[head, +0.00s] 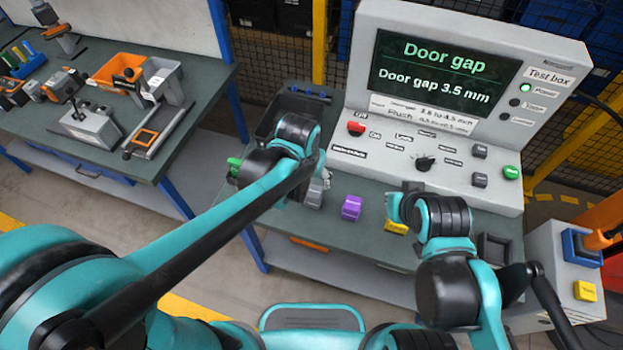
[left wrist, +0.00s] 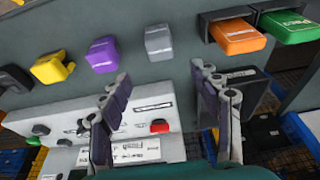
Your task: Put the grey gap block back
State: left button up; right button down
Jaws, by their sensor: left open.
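The grey gap block (head: 314,197) stands on the green-grey bench top, close to my left gripper (head: 318,178). In the left wrist view the grey block (left wrist: 158,42) lies just beyond the gap between my two spread fingertips (left wrist: 160,76). The left gripper is open and empty, apart from the block. My left arm hides part of the bench around it in the head view. My right gripper (head: 402,202) is over the bench near the yellow block (head: 395,227), largely hidden by its own arm, so its jaw state is unclear.
A purple block (head: 351,208) stands right of the grey one. Orange (left wrist: 237,36) and green (left wrist: 288,27) blocks sit in dark holders. The test box (head: 440,150) reads "Door gap 3.5 mm". A dark square tray (head: 495,249) is at the right edge.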

pick_arm(q)
jog(key=shift+s+a+r, duration=0.1)
jog(key=shift+s+r, duration=0.05)
jog(key=shift+r, duration=0.35)
jog(key=s+a+r+n+t, duration=0.1)
jog(key=s+a, duration=0.3)
jog(key=a, duration=0.4)
jog(key=s+a+r+n+t, duration=0.2)
jog(key=s+a+r+t, duration=0.1)
jog(key=a, duration=0.5)
jog(key=shift+s+a+r+n+y, duration=0.3)
jog(key=shift+s+a+r+y, duration=0.1)
jog(key=shift+s+r, duration=0.5)
jog(key=shift+f, duration=0.1)
